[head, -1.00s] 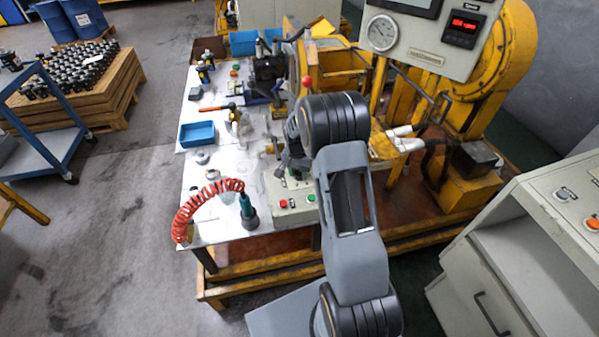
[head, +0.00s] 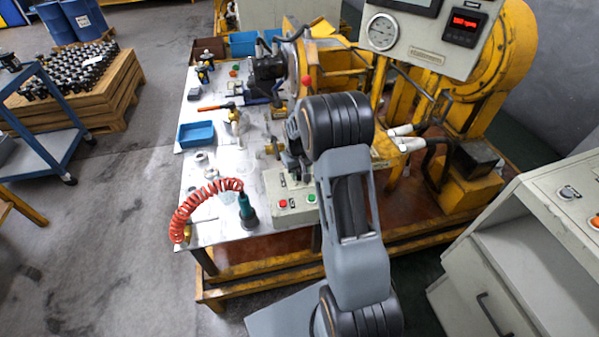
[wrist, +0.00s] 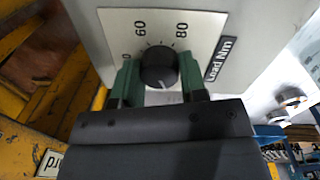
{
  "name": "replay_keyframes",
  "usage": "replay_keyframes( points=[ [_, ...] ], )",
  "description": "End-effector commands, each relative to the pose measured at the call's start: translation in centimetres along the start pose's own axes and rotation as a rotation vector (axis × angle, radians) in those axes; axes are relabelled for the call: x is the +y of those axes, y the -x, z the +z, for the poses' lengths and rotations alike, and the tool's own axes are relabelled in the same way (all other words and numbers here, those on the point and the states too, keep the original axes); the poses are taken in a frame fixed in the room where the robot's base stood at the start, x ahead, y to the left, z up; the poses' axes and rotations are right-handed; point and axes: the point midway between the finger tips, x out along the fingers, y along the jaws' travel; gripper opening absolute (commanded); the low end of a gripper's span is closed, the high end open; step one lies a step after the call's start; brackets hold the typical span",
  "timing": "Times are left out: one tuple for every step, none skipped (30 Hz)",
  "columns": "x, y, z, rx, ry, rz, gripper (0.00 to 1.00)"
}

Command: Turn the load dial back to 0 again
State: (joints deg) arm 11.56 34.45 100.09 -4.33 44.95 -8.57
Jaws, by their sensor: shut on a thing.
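The load dial (wrist: 158,66) is a round black knob on a pale plate in the wrist view. The numbers 60 and 80 show above it, and a "Load Nm" label stands at its right. Another number at the left is partly covered. A pale line shows on the lower part of the knob's face, but its exact reading is hard to tell. My gripper (wrist: 160,77) has its green fingers on either side of the knob, shut on it. In the head view my arm hides the dial.
The grey control box (head: 291,205) with red and green buttons sits at the bench's front edge. A green tool (head: 247,210) with a coiled red hose stands beside it. A gauge (head: 382,31) and red display (head: 465,27) are on the panel above.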

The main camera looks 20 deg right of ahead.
Motion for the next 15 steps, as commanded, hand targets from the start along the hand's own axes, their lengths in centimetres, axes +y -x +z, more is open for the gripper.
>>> replay_keyframes(
  points=[
    [0.02,0.03,-0.03,0.003,0.024,0.001,0.15],
    [0.02,0.03,-0.03,0.004,0.037,0.001,0.15],
    [0.03,0.03,-0.03,0.005,0.056,0.001,0.15],
    [0.03,0.03,-0.03,0.006,0.066,0.001,0.15],
    [0.03,0.03,-0.03,0.006,0.078,0.001,0.15],
    [0.03,0.04,-0.03,0.007,0.09,0.001,0.15],
    [0.03,0.04,-0.03,0.007,0.098,0.001,0.15],
    [0.03,0.04,-0.03,0.008,0.106,0.001,0.15],
    [0.03,0.04,-0.03,0.008,0.116,0.001,0.15],
    [0.03,0.04,-0.03,0.009,0.121,0.001,0.15],
    [0.03,0.05,-0.03,0.009,0.125,0.001,0.15],
    [0.03,0.05,-0.03,0.009,0.13,0.001,0.15],
    [0.03,0.05,-0.03,0.01,0.134,0.001,0.15],
    [0.04,0.05,-0.03,0.01,0.137,0.001,0.15],
    [0.04,0.05,-0.04,0.01,0.14,0.001,0.15]
  ],
)
